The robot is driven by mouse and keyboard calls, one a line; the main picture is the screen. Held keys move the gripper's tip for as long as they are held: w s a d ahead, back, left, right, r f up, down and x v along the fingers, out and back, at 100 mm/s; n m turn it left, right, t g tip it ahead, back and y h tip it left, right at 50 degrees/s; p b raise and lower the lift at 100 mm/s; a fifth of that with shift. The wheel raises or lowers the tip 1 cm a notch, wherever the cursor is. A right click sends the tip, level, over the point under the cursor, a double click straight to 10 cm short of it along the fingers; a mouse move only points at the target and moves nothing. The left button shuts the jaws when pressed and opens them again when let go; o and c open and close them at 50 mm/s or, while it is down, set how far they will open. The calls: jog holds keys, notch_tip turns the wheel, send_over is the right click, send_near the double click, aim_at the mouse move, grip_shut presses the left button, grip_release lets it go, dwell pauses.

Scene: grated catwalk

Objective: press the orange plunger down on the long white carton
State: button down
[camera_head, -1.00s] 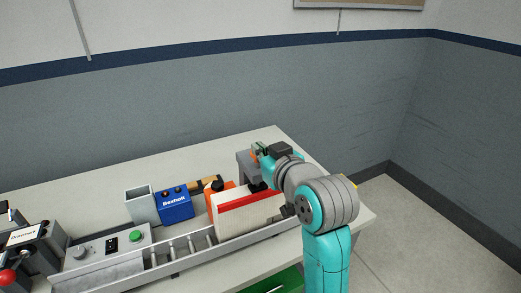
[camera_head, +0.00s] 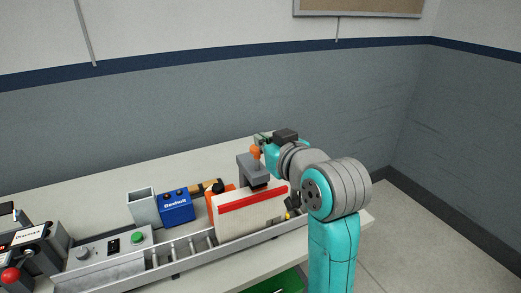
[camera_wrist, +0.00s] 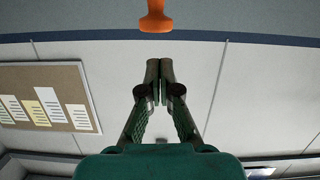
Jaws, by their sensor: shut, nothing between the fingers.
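The long white carton (camera_head: 240,220) with a red stripe stands upright on the roller track in the head view. A grey press head (camera_head: 250,168) is at the carton's top, with the orange plunger (camera_head: 256,152) sticking up from it. In the wrist view the plunger's orange flared knob (camera_wrist: 156,18) shows at the top edge, apart from the fingers. My gripper (camera_wrist: 159,70) is shut and empty. In the head view my gripper (camera_head: 262,139) is close behind or above the plunger, partly hidden by my wrist; I cannot tell the exact gap.
Left of the carton are a blue box (camera_head: 176,206), an open grey bin (camera_head: 142,206) and a control panel with a green button (camera_head: 137,238). The roller track (camera_head: 180,250) runs along the table front. The table (camera_head: 100,195) is clear behind them. A wall rises behind.

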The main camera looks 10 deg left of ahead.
jog(key=v, duration=0.8)
jog(key=shift+r, duration=0.2)
jog(key=shift+w, duration=0.1)
jog(key=s+d+f+m+t+h, duration=0.1)
jog(key=d+f+m, duration=0.15)
jog(key=f, duration=0.55)
jog(key=s+d+f+m+h, duration=0.1)
jog(key=d+f, duration=0.2)
jog(key=f, duration=0.6)
jog(key=s+d+f+m+h, duration=0.1)
jog(key=s+d+f, duration=0.35)
jog(key=f, duration=0.25)
jog(key=s+d+f+m+h, duration=0.1)
jog(key=s+d+f+h, duration=0.15)
jog(key=s+f, duration=0.35)
jog(key=s+d+f+m+t+h, duration=0.1)
jog(key=s+d+f, duration=0.25)
jog(key=s, duration=0.35)
jog(key=s+d+f+m+h, duration=0.1)
jog(key=s+d+f, duration=0.25)
jog(key=s, duration=0.45)
jog(key=f+v, duration=0.2)
jog(key=v, duration=1.2)
jog(key=shift+s+d+f+h, duration=0.25)
jog(key=shift+s+h, duration=0.1)
jog(key=shift+h, duration=0.1)
